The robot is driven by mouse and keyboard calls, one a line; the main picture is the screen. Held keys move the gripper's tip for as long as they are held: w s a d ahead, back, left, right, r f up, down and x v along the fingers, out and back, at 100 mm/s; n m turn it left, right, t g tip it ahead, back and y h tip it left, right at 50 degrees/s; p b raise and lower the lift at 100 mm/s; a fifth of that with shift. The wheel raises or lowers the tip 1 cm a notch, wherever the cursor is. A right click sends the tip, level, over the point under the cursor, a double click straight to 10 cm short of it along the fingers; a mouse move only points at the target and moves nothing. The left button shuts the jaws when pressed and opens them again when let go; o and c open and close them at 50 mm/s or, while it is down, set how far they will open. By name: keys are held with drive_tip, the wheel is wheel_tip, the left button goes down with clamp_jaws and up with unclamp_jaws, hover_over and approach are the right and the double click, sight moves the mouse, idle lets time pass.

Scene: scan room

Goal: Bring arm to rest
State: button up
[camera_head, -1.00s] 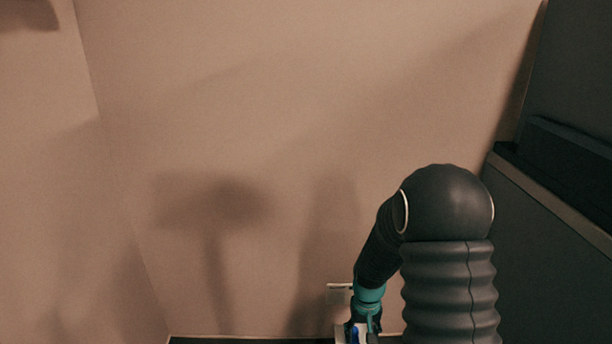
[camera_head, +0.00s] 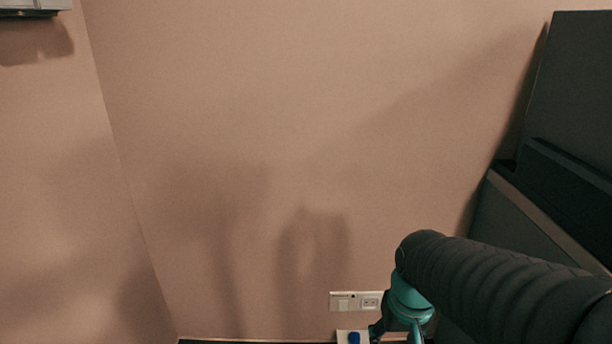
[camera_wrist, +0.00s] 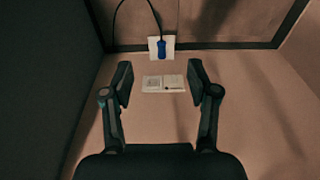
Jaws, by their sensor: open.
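My gripper (camera_wrist: 160,85) is open and empty in the wrist view, its two dark fingers spread wide apart. Between and beyond the fingers that view shows a pale wall plate with sockets (camera_wrist: 152,84) and a blue plug-like piece (camera_wrist: 162,48) on a white plate, with a dark cable curving from it. In the head view my gripper (camera_head: 396,332) is partly cut off by the bottom edge. My dark sleeved arm reaches in from the lower right.
The head view shows the wall plate (camera_head: 356,301) low on a bare pinkish wall (camera_head: 300,150), with the blue piece (camera_head: 353,338) just below it. A dark cabinet-like piece (camera_head: 575,90) stands at the right. A pale fixture (camera_head: 35,6) shows at the top left. The wall's middle is clear.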

drive_tip(key=s+r+t+p, duration=0.3)
drive_tip(key=s+r, duration=0.2)
drive_tip(key=r, duration=0.7)
drive_tip(key=shift+s+r+t+p, duration=0.3)
drive_tip(key=shift+s+t+p, duration=0.1)
